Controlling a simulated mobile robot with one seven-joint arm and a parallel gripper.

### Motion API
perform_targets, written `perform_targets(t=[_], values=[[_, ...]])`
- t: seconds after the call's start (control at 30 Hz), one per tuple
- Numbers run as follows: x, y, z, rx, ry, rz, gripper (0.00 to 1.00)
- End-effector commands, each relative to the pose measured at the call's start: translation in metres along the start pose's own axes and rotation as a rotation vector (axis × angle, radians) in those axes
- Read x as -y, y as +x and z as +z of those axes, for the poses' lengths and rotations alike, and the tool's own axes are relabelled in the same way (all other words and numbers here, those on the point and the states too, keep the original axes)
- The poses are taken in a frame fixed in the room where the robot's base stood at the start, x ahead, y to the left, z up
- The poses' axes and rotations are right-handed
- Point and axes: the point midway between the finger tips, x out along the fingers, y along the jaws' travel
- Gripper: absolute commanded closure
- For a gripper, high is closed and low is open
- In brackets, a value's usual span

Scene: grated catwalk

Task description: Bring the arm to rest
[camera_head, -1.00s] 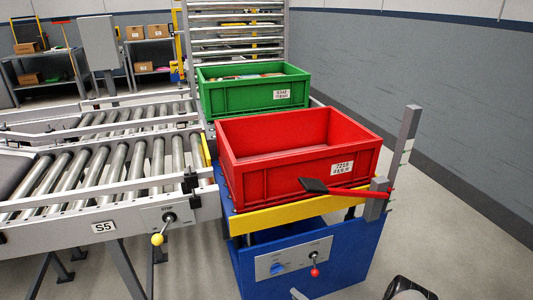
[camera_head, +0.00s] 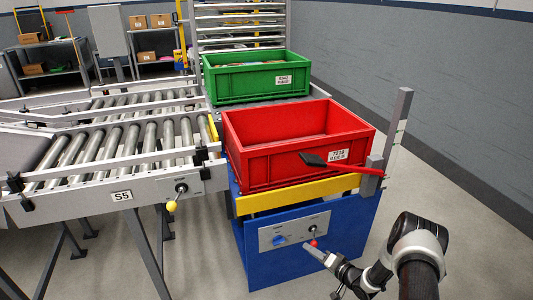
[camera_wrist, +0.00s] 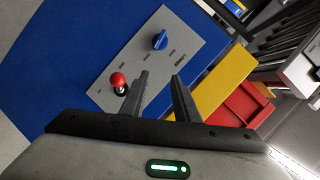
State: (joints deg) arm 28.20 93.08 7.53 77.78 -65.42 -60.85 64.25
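My gripper (camera_head: 317,251) is at the front of the blue stand's control panel (camera_head: 283,236), close to the red-knobbed lever (camera_head: 313,243). In the wrist view the two fingers (camera_wrist: 160,82) are apart with nothing seen between them. The red knob (camera_wrist: 118,80) shows just left of the left finger, outside the gap; I cannot tell whether they touch. The lever's knob hangs below its pivot in the head view. The blue rotary knob (camera_wrist: 160,40) is beyond the fingertips. My arm reaches in from the lower right.
A red crate (camera_head: 250,165) stands on the stand above the yellow bar (camera_head: 290,196). A red-handled, black-headed tool (camera_head: 340,166) lies across its front. A green crate (camera_head: 255,89) is behind. A roller conveyor (camera_head: 110,160) lies left. The floor at right (camera_head: 450,220) is clear.

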Motion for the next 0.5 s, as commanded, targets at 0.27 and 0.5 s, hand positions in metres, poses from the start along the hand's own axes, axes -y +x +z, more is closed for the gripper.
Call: perform_targets(t=[0.27,0.5], values=[[0.084,-0.010,-0.145,-0.018,-0.304,0.286,0.72],[0.188,-0.068,-0.227,-0.019,-0.491,0.538,0.72]])
